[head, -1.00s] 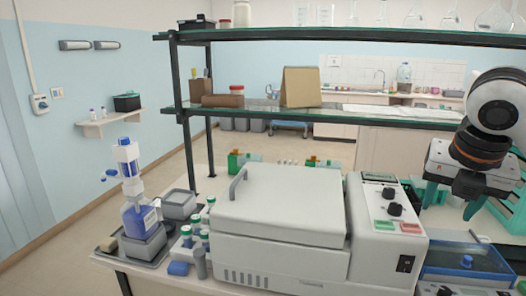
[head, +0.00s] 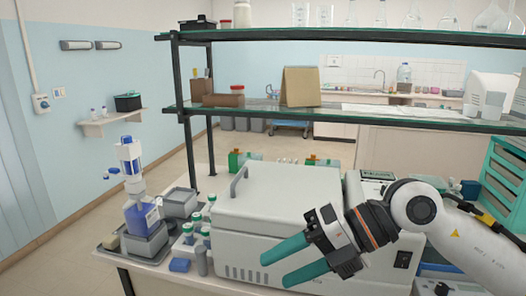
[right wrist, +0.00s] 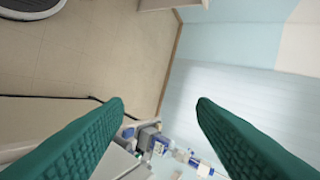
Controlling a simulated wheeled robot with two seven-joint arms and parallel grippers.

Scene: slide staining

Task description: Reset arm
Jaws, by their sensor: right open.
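My right gripper (head: 272,267) is open and empty, with two green fingers pointing left in the head view. It is in front of the white lidded machine (head: 280,205) and covers part of its front and its control panel. In the right wrist view, the same gripper (right wrist: 160,105) has its fingers wide apart, with nothing between them but the floor, the wall and the distant bench end. My left gripper is not in the head view.
A blue-liquid dispenser bottle (head: 142,215) stands on a tray at the bench's left end. Several green-capped bottles (head: 208,208) stand beside the machine. A glass shelf (head: 370,113) crosses above the bench. A teal drawer unit (head: 505,170) is at the right.

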